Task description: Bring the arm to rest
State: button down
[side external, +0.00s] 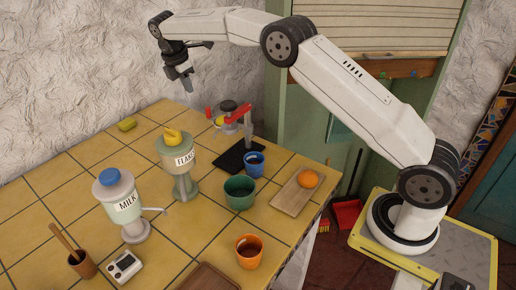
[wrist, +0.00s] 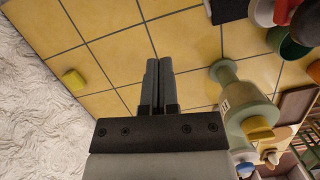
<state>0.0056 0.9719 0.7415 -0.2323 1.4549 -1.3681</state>
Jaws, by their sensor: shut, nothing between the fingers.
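My gripper (side external: 188,86) hangs at the end of my raised arm in the side external view, high above the back of the tiled counter (side external: 50,205). It is apart from everything on the counter. In the wrist view my gripper (wrist: 160,62) has its two fingers side by side, shut, with nothing held. The flakes dispenser (side external: 181,178) stands below and slightly left of my gripper in the side external view.
A milk dispenser (side external: 123,208), green cup (side external: 239,194), blue cup (side external: 254,166), orange cup (side external: 248,254) and wooden tray (side external: 290,198) with an orange (side external: 307,179) stand on the counter. A red-handled device (side external: 241,118) is at the back. A yellow sponge (side external: 127,124) lies near the wall (side external: 60,80).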

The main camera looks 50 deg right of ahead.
jog(key=s+a+f+m+t+y, duration=0.1)
jog(key=s+f+m, duration=0.2)
jog(key=s, duration=0.8)
jog(key=s+a+f+m+t, duration=0.1)
jog(key=s+a+f+m, duration=0.1)
jog(key=s+m, duration=0.5)
jog(key=s+a+f+m+y, duration=0.1)
jog(key=s+f+m, duration=0.3)
jog(key=s, duration=1.1)
jog(key=shift+s+a+m+t+y, duration=0.2)
jog(key=shift+s+m+t+y, duration=0.15)
jog(key=shift+m, duration=0.65)
jog(key=shift+w, duration=0.1)
